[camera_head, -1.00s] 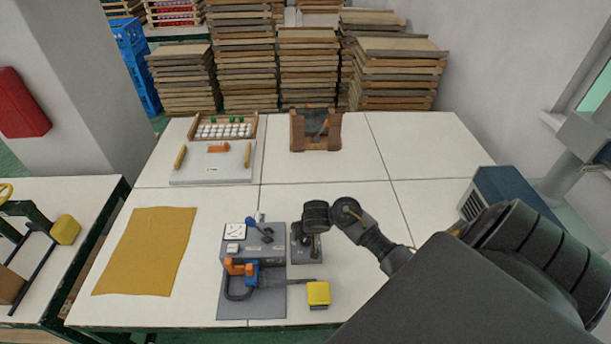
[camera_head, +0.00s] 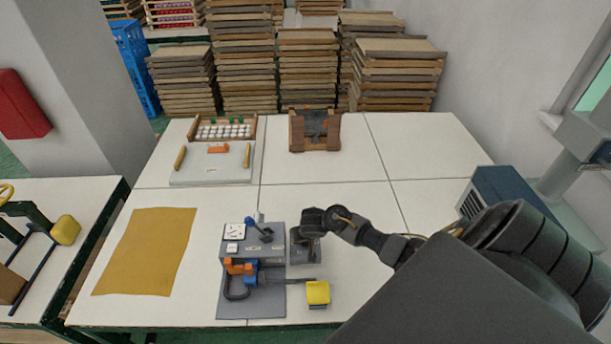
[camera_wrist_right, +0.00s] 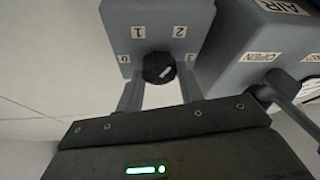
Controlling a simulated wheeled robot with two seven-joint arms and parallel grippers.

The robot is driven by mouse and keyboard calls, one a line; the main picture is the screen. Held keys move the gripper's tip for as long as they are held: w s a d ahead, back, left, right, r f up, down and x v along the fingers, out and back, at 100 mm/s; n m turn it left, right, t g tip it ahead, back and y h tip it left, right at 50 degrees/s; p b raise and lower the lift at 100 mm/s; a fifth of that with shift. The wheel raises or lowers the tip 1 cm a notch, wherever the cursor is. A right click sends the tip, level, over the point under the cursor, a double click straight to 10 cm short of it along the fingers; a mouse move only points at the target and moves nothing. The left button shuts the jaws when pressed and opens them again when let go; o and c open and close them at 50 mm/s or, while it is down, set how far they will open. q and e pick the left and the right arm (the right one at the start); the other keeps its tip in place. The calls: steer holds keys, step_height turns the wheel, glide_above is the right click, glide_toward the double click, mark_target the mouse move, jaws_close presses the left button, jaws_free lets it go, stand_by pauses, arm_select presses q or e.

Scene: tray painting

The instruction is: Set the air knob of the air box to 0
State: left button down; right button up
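The small grey air box (camera_head: 303,254) stands at the right side of a larger grey unit (camera_head: 280,243) on the table. In the right wrist view the air box (camera_wrist_right: 150,20) carries labels 0, 1, 2 and 3 around a black air knob (camera_wrist_right: 158,66). A pale mark on the knob slants to the upper right, towards the side of the 3, not at the 0. My right gripper (camera_wrist_right: 162,92) is open, its two fingers apart, one on each side below the knob. I cannot tell whether they touch it. The head view shows this gripper (camera_head: 310,232) over the box. My left gripper is out of view.
A yellow block (camera_head: 317,292) lies close by. A yellow cloth (camera_head: 145,252) lies to the left.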

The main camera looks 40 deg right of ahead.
steer(key=c, duration=0.4)
